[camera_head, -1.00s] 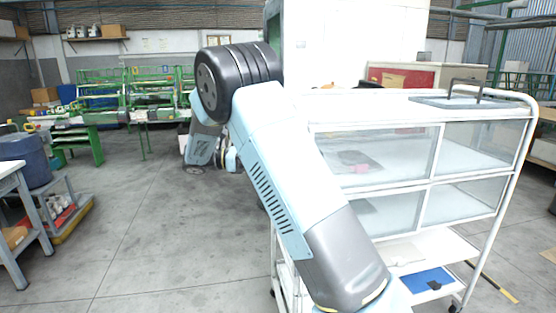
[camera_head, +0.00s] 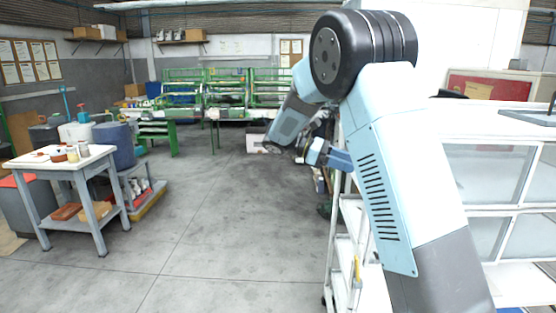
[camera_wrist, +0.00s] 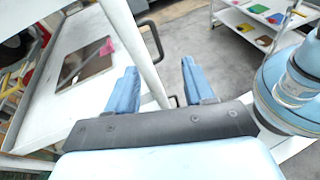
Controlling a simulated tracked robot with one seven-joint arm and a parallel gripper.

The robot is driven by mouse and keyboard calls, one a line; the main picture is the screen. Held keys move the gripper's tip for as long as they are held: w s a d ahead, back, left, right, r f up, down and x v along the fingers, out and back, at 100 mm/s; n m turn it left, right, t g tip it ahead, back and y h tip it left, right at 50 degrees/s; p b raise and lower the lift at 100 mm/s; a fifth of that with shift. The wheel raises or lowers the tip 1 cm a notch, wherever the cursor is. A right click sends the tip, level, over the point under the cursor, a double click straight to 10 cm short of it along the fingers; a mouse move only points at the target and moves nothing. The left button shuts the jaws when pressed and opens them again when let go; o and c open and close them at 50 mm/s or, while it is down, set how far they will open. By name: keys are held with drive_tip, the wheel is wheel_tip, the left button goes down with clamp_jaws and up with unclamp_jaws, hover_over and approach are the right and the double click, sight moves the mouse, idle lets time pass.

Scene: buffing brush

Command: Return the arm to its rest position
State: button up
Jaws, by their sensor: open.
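My arm is bent at the elbow and fills the right half of the head view. My gripper (camera_wrist: 158,85) shows in the wrist view with its two blue fingers apart. A white post passes between or behind the fingers, and I cannot tell how close it is. Nothing is visibly held in the jaws. In the head view the arm's far end is small and partly hidden, beside the white cart (camera_head: 480,130).
In the wrist view, a white shelf (camera_wrist: 60,112) carries a dark flat plate (camera_wrist: 85,65) with a pink piece. A work table (camera_head: 70,165) stands at the left in the head view. Green benches (camera_head: 225,95) line the back. The grey floor between is open.

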drive_tip(key=s+d+r+m+t+y, duration=0.1)
drive_tip(key=s+d+r+m+y, duration=0.2)
drive_tip(key=s, duration=0.5)
drive_tip(key=s+d+m+t+y, duration=0.25)
drive_tip(key=s+y, duration=0.25)
drive_tip(key=s, duration=0.3)
drive_tip(key=s+a+m+t+y, duration=0.3)
drive_tip(key=s+m+t+y, duration=0.3)
drive_tip(key=s, duration=0.9)
drive_tip(key=shift+s+m+t, duration=0.3)
drive_tip(key=shift+m+t, duration=0.05)
drive_tip(key=shift+m, duration=0.6)
drive_tip(key=shift+a+f, duration=0.1)
